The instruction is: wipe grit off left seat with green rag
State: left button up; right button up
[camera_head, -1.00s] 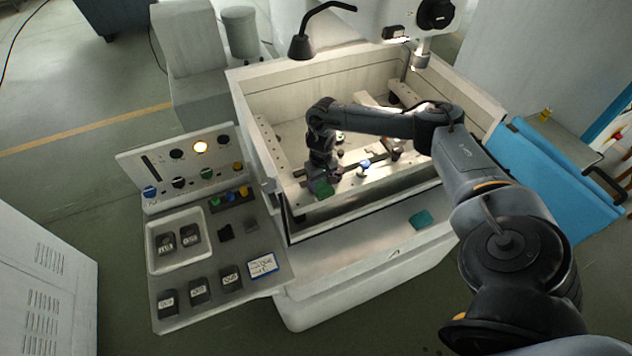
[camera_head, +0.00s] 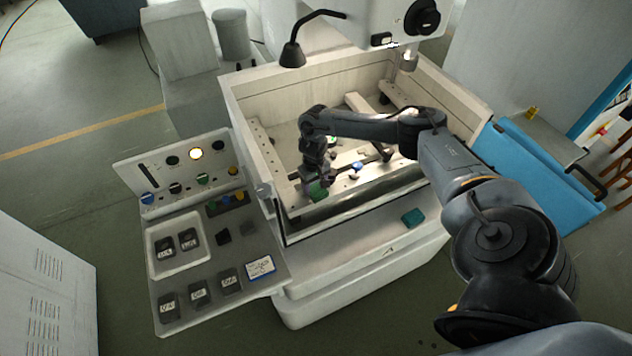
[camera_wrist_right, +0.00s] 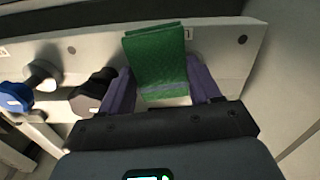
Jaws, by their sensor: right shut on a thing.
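My right gripper (camera_head: 318,178) is inside the machine's open tank, near its front left corner. In the right wrist view its two purple fingers (camera_wrist_right: 160,92) are shut on a folded green rag (camera_wrist_right: 158,58). The rag also shows in the head view (camera_head: 316,191), below the gripper. It is over a pale metal bar (camera_wrist_right: 215,60) with dark holes, which I take to carry the left seat. The seat surface under the rag is hidden, and I cannot make out grit. I cannot tell whether the rag touches the bar. My left gripper is not in view.
A blue-knobbed clamp (camera_wrist_right: 15,97) and a dark clamp part (camera_wrist_right: 92,92) stand left of the fingers. A teal block (camera_head: 413,217) lies on the front ledge. A control panel (camera_head: 180,170) stands left; a black lamp (camera_head: 292,55) stands behind.

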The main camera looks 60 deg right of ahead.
jog(key=shift+w+a+r, duration=0.1)
jog(key=shift+w+a, duration=0.45)
jog(key=shift+a, duration=0.1)
jog(key=shift+w+a+p, duration=0.55)
jog(key=shift+w+a, duration=0.1)
jog(key=shift+a, duration=0.15)
jog(key=shift+w+a, duration=0.55)
jog(key=shift+a, duration=0.1)
notch_tip(320, 180, up, 5)
jog(key=p, duration=0.7)
jog(key=shift+r+p, duration=0.35)
jog(key=shift+r, duration=0.1)
